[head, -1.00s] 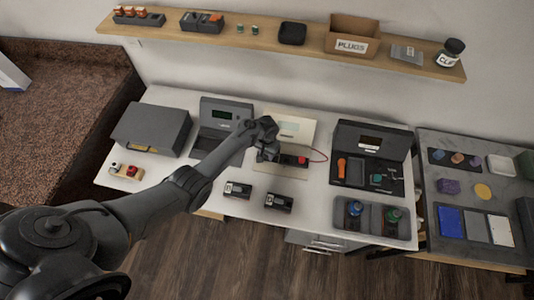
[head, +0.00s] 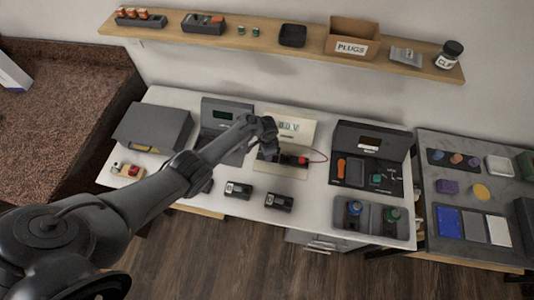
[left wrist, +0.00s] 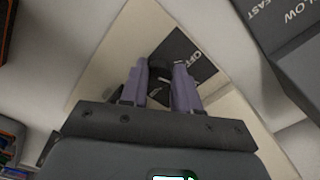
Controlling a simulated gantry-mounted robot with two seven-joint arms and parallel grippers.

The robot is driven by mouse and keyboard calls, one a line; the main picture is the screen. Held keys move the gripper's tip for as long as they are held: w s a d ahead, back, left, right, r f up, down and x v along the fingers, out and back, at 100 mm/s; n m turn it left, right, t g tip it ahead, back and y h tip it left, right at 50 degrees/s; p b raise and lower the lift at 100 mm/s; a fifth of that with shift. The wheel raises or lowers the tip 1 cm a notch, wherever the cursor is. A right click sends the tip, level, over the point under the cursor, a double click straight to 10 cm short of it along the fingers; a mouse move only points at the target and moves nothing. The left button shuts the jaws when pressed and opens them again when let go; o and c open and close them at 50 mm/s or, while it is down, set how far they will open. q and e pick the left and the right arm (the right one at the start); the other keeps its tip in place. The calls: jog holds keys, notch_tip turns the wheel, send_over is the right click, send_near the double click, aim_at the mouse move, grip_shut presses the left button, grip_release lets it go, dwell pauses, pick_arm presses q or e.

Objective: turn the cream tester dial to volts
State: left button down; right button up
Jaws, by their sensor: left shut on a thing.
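The cream tester (head: 306,134) stands near the back middle of the white table, and its screen shows a reading that looks like 0.0 V. Its black dial (left wrist: 159,66) is between the purple fingers of my left gripper (left wrist: 160,82), which is shut on it. A dark plate (left wrist: 190,55) marked OFF lies around the dial in the left wrist view. In the head view my left gripper (head: 268,150) is over the tester's base and hides the dial. I cannot read the dial's pointer. My right gripper is not in view.
A grey tester (head: 221,113) stands left of the cream one, with a red block (head: 302,160) and red wire on the right. Two dark meters (head: 279,201) lie in front. An open dark case (head: 370,140) and a tray of bottles (head: 372,220) are at the right.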

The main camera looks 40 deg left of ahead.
pick_arm(q)
jog(key=shift+m, duration=1.4)
jog(key=c, duration=0.8)
grip_release()
notch_tip(320, 180, up, 11)
jog(key=p, duration=0.4)
jog(key=shift+f, duration=0.1)
